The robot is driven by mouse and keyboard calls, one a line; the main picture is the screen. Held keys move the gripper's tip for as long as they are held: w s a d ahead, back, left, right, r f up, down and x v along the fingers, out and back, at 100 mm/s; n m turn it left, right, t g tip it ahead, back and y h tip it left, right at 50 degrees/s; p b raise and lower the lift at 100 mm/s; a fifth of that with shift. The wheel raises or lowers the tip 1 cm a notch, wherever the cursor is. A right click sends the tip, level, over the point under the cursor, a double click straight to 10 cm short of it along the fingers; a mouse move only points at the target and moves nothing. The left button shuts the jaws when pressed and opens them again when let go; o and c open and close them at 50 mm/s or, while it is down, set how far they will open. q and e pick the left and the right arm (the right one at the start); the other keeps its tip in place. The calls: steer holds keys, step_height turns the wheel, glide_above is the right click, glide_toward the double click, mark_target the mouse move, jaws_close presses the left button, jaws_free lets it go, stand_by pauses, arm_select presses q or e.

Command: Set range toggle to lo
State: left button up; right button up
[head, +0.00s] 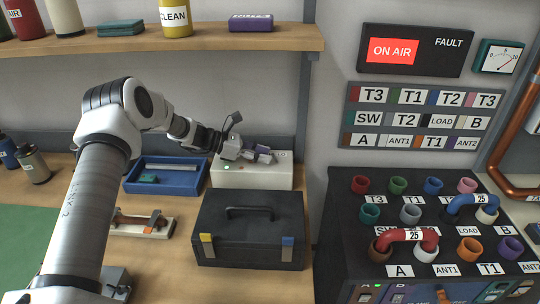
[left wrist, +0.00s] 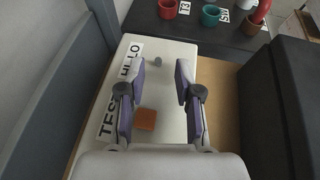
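The white test box (head: 252,178) stands on the bench behind the black toolbox. In the left wrist view the box top (left wrist: 165,85) carries labels reading TEST, HI and LO (left wrist: 132,62). A small grey toggle (left wrist: 157,62) stands on the top near the HI/LO label. Which way it leans is too small to tell. An orange-brown square (left wrist: 146,120) lies on the top between the finger bases. My left gripper (head: 256,152) is over the box; its purple-padded fingers (left wrist: 161,75) are open, with the toggle just beyond their tips, apart from them. My right gripper is not in view.
The black toolbox (head: 250,229) stands in front of the box, and a blue tray (head: 133,187) lies to its left. A shelf (head: 220,40) with cans runs above. The rack with coloured sockets (head: 395,252) is at right, with a red jumper (head: 400,236).

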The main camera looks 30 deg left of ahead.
mark_target(275, 158)
arm_select(q)
steer(key=x, duration=0.3)
steer(key=shift+a+f, duration=0.1)
steer(key=shift+a, duration=0.05)
jaws_close()
